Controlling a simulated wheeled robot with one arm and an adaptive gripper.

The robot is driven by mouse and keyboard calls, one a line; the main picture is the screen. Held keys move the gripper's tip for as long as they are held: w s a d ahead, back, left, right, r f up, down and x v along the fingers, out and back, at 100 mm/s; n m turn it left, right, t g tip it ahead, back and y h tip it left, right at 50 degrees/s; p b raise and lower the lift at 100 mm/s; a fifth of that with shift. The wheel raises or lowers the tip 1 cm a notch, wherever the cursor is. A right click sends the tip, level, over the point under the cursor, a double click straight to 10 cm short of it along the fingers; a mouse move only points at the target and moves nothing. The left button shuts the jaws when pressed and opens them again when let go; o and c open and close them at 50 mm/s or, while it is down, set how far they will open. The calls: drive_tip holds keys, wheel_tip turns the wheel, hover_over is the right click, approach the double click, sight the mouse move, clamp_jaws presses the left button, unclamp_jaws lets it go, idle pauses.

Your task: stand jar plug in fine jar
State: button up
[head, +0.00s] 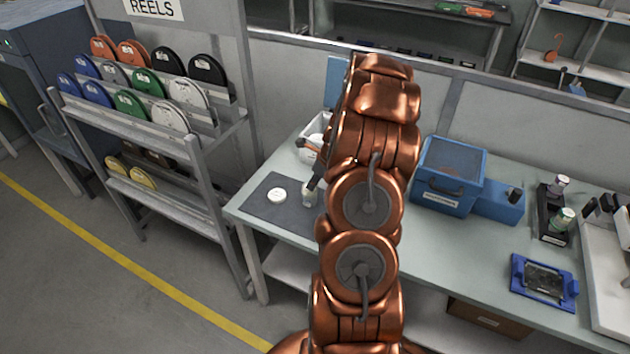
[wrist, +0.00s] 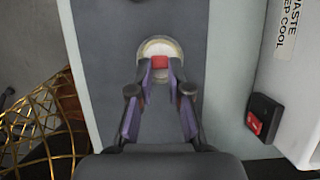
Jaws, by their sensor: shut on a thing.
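My gripper (head: 315,181) reaches down over the dark mat at the left end of the bench. In the wrist view its fingertips (wrist: 159,66) are closed on a small red piece, which I take for the jar plug (wrist: 159,62). Right beyond the red piece is a round, pale, cream-rimmed top, which looks like the fine jar (wrist: 158,45). In the head view a small pale jar (head: 308,197) stands under the fingertips, partly hidden by them. Whether the plug touches the jar or is inside its mouth I cannot tell.
A white round disc (head: 277,195) lies on the dark mat (head: 262,210), left of the jar. A blue box (head: 448,178) stands right of my arm. A reel rack (head: 160,130) is at left.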

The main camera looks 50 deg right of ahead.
drive_tip(key=shift+s+a+f, duration=0.2)
drive_tip(key=shift+s+f, duration=0.05)
drive_tip(key=shift+f, duration=0.35)
drive_tip(key=shift+s+a+f, duration=0.1)
drive_tip(key=shift+a+f, duration=0.1)
drive_tip(key=shift+f, duration=0.1)
drive_tip(key=shift+s+a+f, duration=0.1)
drive_tip(key=shift+f, duration=0.05)
drive_tip(key=o, duration=0.6)
drive_tip(key=shift+a+f, duration=0.1)
drive_tip(key=shift+a, duration=0.05)
drive_tip(key=shift+o, duration=0.8)
drive_tip(key=shift+d+f, duration=0.15)
drive_tip(key=shift+d, duration=0.1)
drive_tip(key=shift+d+f, duration=0.1)
drive_tip(key=shift+d, duration=0.3)
drive_tip(key=shift+w+a+r, duration=0.25)
drive_tip(key=shift+w+r, duration=0.1)
drive_tip(key=shift+r, duration=0.25)
drive_tip(key=shift+d+r, duration=0.15)
drive_tip(key=shift+d, duration=0.05)
